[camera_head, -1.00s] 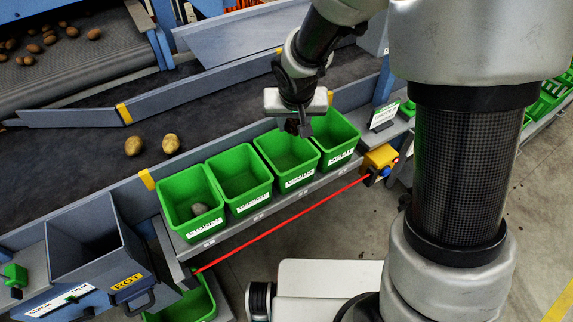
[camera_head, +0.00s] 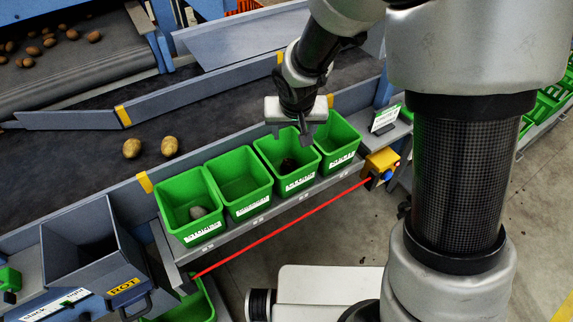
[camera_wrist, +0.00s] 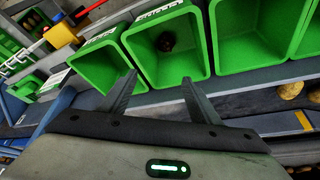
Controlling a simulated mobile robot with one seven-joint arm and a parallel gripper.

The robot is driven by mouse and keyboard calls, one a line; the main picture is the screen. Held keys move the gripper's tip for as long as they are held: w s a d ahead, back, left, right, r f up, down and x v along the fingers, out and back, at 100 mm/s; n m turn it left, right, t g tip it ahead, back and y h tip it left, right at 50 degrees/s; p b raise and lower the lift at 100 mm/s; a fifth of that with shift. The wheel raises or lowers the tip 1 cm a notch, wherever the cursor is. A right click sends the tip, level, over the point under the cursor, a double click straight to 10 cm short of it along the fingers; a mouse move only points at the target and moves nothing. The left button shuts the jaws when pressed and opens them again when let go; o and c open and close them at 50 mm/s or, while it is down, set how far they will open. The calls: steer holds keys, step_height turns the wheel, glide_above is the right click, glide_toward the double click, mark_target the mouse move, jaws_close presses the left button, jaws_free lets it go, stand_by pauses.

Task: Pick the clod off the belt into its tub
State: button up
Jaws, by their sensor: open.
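The clod, a small dark brown lump (camera_head: 288,166), lies inside the third green tub from the left (camera_head: 267,160). In the wrist view the lump (camera_wrist: 166,42) rests toward the far end of that tub (camera_wrist: 137,62), apart from my fingers. My gripper (camera_head: 291,137) is above this tub, near its belt-side rim. In the wrist view my gripper (camera_wrist: 160,84) has its fingers spread wide with nothing between them. The tub labels are too small to read.
The leftmost tub (camera_head: 164,211) holds a greyish lump (camera_head: 198,212); the second tub (camera_head: 238,182) looks empty. Two potatoes (camera_head: 132,148) (camera_head: 169,146) lie on the dark belt (camera_head: 70,160). A yellow box with a blue button (camera_head: 379,163) and a taut red cord (camera_head: 290,233) run along the front.

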steer(key=p+v, duration=0.1)
steer(key=v, duration=1.6)
steer(key=shift+p, duration=0.35)
steer(key=s+d+r+p, duration=0.6)
steer(key=s+d+r, duration=0.7)
steer(key=s, duration=0.2)
steer(key=shift+d+m+t+p, duration=0.4)
steer(key=shift+a, duration=0.1)
